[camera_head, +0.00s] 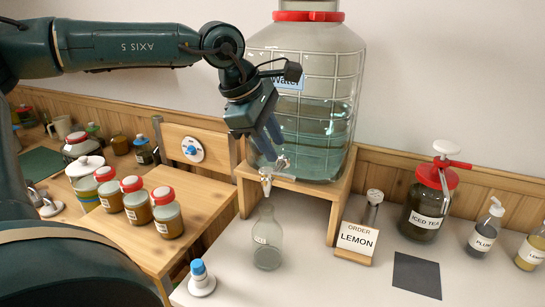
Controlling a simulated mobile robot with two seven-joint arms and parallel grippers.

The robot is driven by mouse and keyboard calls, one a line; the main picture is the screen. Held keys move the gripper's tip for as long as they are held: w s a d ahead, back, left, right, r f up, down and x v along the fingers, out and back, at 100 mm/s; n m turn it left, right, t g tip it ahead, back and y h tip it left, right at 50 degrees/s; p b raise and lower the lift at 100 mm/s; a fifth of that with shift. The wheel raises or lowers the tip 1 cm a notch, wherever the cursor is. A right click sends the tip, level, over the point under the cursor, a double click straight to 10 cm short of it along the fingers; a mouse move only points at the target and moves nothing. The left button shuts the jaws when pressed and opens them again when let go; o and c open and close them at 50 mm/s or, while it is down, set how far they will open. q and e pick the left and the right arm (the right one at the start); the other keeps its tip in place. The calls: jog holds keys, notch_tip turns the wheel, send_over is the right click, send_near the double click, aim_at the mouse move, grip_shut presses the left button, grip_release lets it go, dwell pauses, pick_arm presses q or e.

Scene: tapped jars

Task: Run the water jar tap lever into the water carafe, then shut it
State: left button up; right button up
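The large glass water jar (345,95) with a red collar and a "Water" label stands on a wooden stand (333,205), partly filled with water. Its tap (266,182) points down at the lower front, with a small clear lever (283,163) at its top. The clear glass carafe (268,250) stands upright on the white counter below the tap; no stream of water shows. My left gripper (268,146) points down in front of the jar, just above the tap and lever. Its blue fingers are close together; their gap and any contact with the lever are unclear. My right gripper is out of view.
An order stand reading LEMON (357,240), an iced tea jar (424,212) and pump bottles (487,230) stand to the right. A dark mat (417,275) lies in front. Red-lidded jars (167,212) crowd a wooden table at left. A blue-topped item (201,279) stands near the front.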

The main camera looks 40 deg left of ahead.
aim_at(290, 176)
pick_arm(q)
jog(key=shift+b+x, duration=1.6)
jog(key=shift+x, duration=1.85)
jog(key=shift+f, duration=0.25)
jog(key=shift+w, duration=0.15)
jog(key=shift+w+d+f+b, duration=0.2)
jog(key=shift+f+b, duration=0.4)
jog(key=shift+b, duration=0.2)
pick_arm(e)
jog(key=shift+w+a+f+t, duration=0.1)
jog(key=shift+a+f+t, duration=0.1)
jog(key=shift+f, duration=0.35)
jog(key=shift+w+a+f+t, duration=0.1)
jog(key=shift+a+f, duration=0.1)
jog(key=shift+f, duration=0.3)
pick_arm(q)
jog(key=shift+c, duration=0.3)
